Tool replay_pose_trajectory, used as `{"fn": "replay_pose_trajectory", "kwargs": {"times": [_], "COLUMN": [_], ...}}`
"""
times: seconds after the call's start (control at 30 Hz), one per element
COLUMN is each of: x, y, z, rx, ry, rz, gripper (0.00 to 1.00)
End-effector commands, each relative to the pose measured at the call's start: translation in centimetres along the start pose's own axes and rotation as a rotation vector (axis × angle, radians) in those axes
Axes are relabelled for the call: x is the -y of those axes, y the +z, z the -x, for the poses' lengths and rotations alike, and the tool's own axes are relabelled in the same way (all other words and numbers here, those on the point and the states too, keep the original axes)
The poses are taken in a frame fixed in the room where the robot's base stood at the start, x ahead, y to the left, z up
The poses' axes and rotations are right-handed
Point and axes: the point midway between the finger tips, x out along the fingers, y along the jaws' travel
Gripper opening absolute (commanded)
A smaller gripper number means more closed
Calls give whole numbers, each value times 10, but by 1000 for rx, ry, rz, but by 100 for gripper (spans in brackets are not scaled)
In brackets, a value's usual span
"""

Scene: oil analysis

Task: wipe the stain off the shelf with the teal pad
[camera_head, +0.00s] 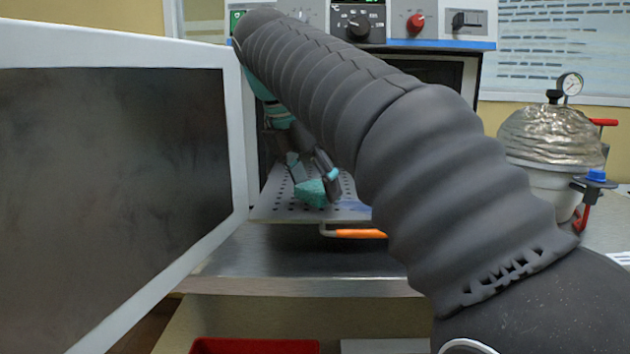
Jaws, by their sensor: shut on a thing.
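The teal pad (311,193) is held by my gripper (313,178), which is shut on it. The pad is low over the perforated metal shelf (272,208) inside the open oven. It looks to be at or very near the shelf surface, but I cannot tell for sure whether it touches. My arm covers the stain's right side and the right part of the shelf.
The open oven door (110,150) fills the left. An orange-handled tool (358,234) is at the shelf's front edge. A foil-topped vessel with a gauge (550,140) stands at the right. A red tray (255,346) is below the metal bench (300,260).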

Motion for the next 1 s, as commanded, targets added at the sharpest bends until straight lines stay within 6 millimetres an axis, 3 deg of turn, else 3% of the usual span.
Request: {"fn": "replay_pose_trajectory", "kwargs": {"times": [1.0], "x": [0], "y": [-6], "z": [-15], "rx": [0], "ry": [0], "rz": [-1], "gripper": [39]}}
